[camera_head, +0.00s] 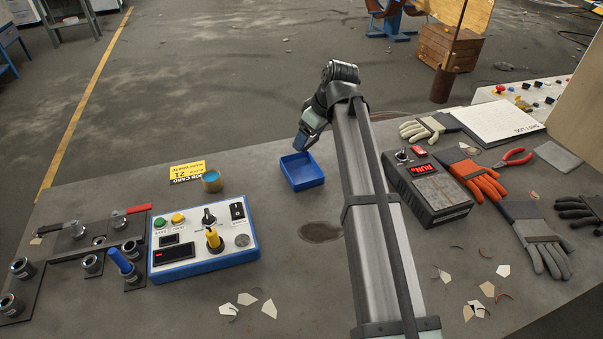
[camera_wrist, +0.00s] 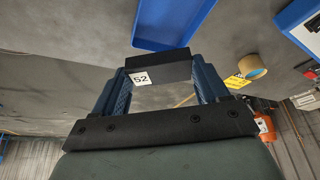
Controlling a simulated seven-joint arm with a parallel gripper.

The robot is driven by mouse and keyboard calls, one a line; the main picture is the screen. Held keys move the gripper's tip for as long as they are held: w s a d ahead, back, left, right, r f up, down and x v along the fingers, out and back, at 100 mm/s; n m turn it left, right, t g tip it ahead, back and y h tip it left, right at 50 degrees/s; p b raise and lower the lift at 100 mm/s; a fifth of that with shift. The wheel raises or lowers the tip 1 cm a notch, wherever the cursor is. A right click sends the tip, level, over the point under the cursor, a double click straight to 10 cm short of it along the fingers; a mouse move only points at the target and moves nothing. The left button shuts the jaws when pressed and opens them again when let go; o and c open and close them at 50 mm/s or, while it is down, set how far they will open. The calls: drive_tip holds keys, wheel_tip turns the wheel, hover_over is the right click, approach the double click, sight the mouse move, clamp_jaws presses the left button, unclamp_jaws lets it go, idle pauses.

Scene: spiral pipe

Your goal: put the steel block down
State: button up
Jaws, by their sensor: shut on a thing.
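The steel block (camera_wrist: 172,69) is a dark bar with a white "52" label in the wrist view. My gripper (camera_wrist: 160,80) is shut on it, with a blue ribbed finger at each end of the bar. In the head view my gripper (camera_head: 303,140) hangs above and just behind the small blue tray (camera_head: 302,183). I cannot make out the block there. The tray looks empty in the head view. In the wrist view the blue tray (camera_wrist: 165,22) shows beyond the block, apart from it.
A control box (camera_head: 203,240) with knobs and buttons stands left of the tray. A dark device (camera_head: 428,190), gloves (camera_head: 478,178) and red pliers (camera_head: 513,160) are on the right. Shards litter the front.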

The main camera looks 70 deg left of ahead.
sight(300, 173)
drive_tip(key=shift+s+a+r+n+g, duration=0.1)
drive_tip(key=shift+a+r+n+g, duration=0.05)
drive_tip(key=shift+n, duration=0.3)
drive_tip(key=shift+s+a+r+n+g, duration=0.1)
drive_tip(key=shift+n+g, duration=0.05)
drive_tip(key=shift+n, duration=0.3)
drive_tip(key=n, duration=0.1)
drive_tip(key=n+h, duration=0.1)
drive_tip(key=shift+s+d+r+n+g, duration=0.1)
drive_tip(key=shift+s+d+n+g, duration=0.1)
drive_tip(key=shift+s+n+g, duration=0.1)
drive_tip(key=n, duration=0.1)
drive_tip(key=n+h, duration=0.1)
drive_tip(key=shift+s+d+n+g, duration=0.1)
drive_tip(key=shift+d+n+g, duration=0.2)
drive_tip(key=shift+n, duration=0.1)
drive_tip(key=shift+f, duration=5.05)
drive_tip(key=shift+f, duration=0.1)
drive_tip(key=o, duration=1.2)
